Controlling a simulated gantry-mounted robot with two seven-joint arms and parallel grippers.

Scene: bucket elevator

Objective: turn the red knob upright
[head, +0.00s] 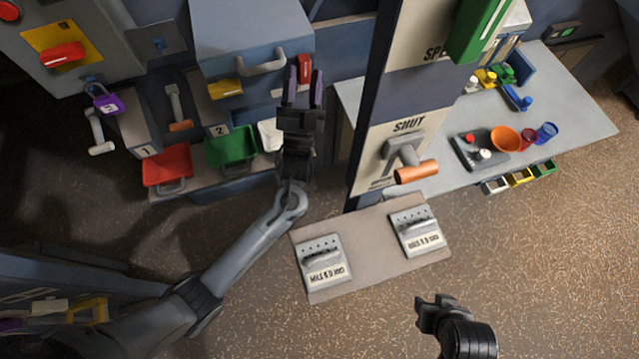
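The red knob (62,54) sits on a yellow plate (45,38) on the grey cabinet at the top left. Its bar lies nearly sideways in the picture, slightly tilted. My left gripper (303,86) is well to the right of it, in front of the blue-grey drawer unit. Its two dark fingers point up the picture with a gap between them, and nothing shows held. A small red block (304,68) shows between or behind its fingertips. My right gripper (436,304) is at the bottom right, over the floor, far from the knob; its finger opening is unclear.
A purple padlock (106,101) hangs beside the cabinet. Red (167,166) and green (232,148) bins stand below the numbered chutes. A dark post with an orange-handled SHUT lever (416,171) rises right of my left gripper. A pedal board (372,258) lies in front.

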